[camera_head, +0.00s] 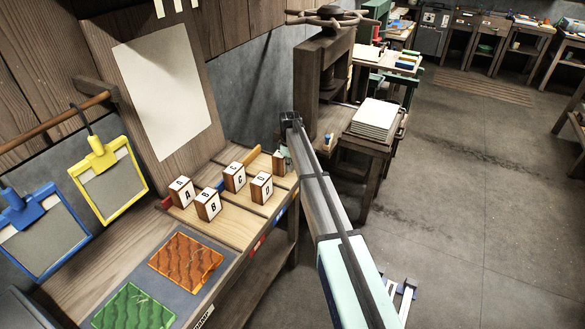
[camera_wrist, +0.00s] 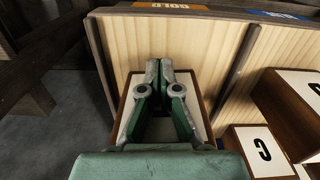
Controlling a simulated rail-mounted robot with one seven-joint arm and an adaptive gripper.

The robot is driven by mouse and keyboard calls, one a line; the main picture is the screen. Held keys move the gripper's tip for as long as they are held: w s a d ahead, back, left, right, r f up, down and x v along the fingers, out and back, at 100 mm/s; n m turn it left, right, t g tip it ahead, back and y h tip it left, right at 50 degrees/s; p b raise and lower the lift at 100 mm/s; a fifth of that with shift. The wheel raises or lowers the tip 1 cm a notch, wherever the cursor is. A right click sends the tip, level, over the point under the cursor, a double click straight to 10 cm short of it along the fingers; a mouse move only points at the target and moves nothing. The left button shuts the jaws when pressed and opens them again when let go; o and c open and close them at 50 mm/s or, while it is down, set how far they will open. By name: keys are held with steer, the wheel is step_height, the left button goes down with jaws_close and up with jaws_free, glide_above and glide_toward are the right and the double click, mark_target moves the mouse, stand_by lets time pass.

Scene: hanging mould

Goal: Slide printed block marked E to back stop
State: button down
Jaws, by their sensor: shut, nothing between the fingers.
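A block with a pale top and brown sides (camera_wrist: 125,112) sits under my gripper in the wrist view; its letter is hidden, so I cannot confirm it is E. In the head view, a brown part of it (camera_head: 279,168) shows beside the gripper. My gripper (camera_wrist: 166,64) is shut and empty, with its tips over the block's label-side edge; I cannot tell whether they touch it. In the head view, the gripper (camera_head: 285,151) is at the far end of the pale wooden board (camera_head: 232,228). An orange strip (camera_head: 251,156) at the board's back may be a stop.
Blocks A (camera_head: 182,192), B (camera_head: 208,205), C (camera_head: 235,177) and D (camera_head: 261,188) stand on the board near my gripper. Dark dividers (camera_wrist: 236,70) separate lanes. An orange GOLD label (camera_wrist: 170,7) marks this lane's edge. A wooden press (camera_head: 315,80) stands close behind.

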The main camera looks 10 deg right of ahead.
mark_target(264, 165)
steer(key=w+a, duration=0.2)
steer(key=a, duration=0.1)
steer(key=w+a+b, duration=0.1)
steer(key=w+a, duration=0.1)
steer(key=a, duration=0.1)
steer(key=w+a+b, duration=0.1)
steer(key=w+a, duration=0.1)
steer(key=a, duration=0.1)
steer(key=shift+w+a+f, duration=0.1)
steer(key=shift+w+f, duration=0.05)
steer(key=shift+w, duration=0.05)
steer(key=shift+w+a, duration=0.15)
steer(key=shift+a, duration=0.3)
